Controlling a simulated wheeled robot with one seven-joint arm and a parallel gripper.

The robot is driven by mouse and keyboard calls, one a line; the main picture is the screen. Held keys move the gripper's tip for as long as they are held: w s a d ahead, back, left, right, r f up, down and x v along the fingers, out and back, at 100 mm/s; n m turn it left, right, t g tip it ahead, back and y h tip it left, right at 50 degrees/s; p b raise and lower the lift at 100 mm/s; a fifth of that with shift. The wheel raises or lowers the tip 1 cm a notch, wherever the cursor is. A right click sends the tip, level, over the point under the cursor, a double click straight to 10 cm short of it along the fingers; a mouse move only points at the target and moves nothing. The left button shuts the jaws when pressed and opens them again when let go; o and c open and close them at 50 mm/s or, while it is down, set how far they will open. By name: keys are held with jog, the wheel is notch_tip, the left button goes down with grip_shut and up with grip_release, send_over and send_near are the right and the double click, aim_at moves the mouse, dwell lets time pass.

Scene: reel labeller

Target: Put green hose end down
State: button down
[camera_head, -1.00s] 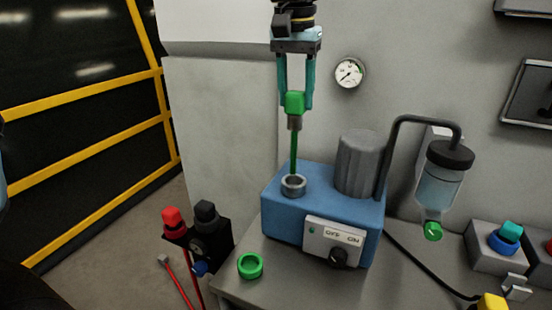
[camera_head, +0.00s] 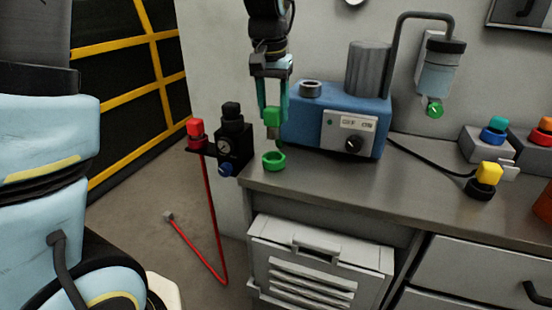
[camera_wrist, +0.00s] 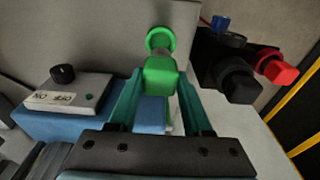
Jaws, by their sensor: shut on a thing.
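The green hose end (camera_head: 273,117) has a green block-shaped body with a grey metal tip below it. My gripper (camera_head: 272,104) is shut on its body and holds it upright, with the tip pointing down. The green ring holder (camera_head: 273,161) sits on the bench near its left front corner, just below the hose end in the head view. In the wrist view the green hose end (camera_wrist: 161,77) is between my fingers, and the green ring (camera_wrist: 160,39) shows beyond it. I cannot tell how large the gap between tip and ring is.
A blue pump box (camera_head: 335,118) with a metal socket (camera_head: 311,89) on top stands right beside my gripper. A black valve block (camera_head: 234,140) with a red hose end (camera_head: 196,129) is to the left.

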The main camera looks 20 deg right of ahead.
aim_at(274, 139)
notch_tip(274, 139, down, 8)
jog(key=shift+r+p, duration=0.25)
jog(key=shift+p, duration=0.1)
jog(key=shift+f, duration=0.1)
jog(key=shift+c, duration=1.7)
grip_release()
jog(key=r, duration=0.8)
jog(key=s+a+r, duration=0.1)
jog(key=r, duration=0.3)
jog(key=shift+b, duration=0.4)
jog(key=s+a+f+n, duration=0.1)
jog(key=a+f+n, duration=0.2)
jog(key=a, duration=1.1)
jog(key=s+a+f+n, duration=0.2)
jog(key=a+f+n, duration=0.2)
jog(key=a+f, duration=0.6)
jog(key=a, duration=0.5)
jog(key=shift+t+y, duration=0.3)
jog(key=shift+y, duration=0.1)
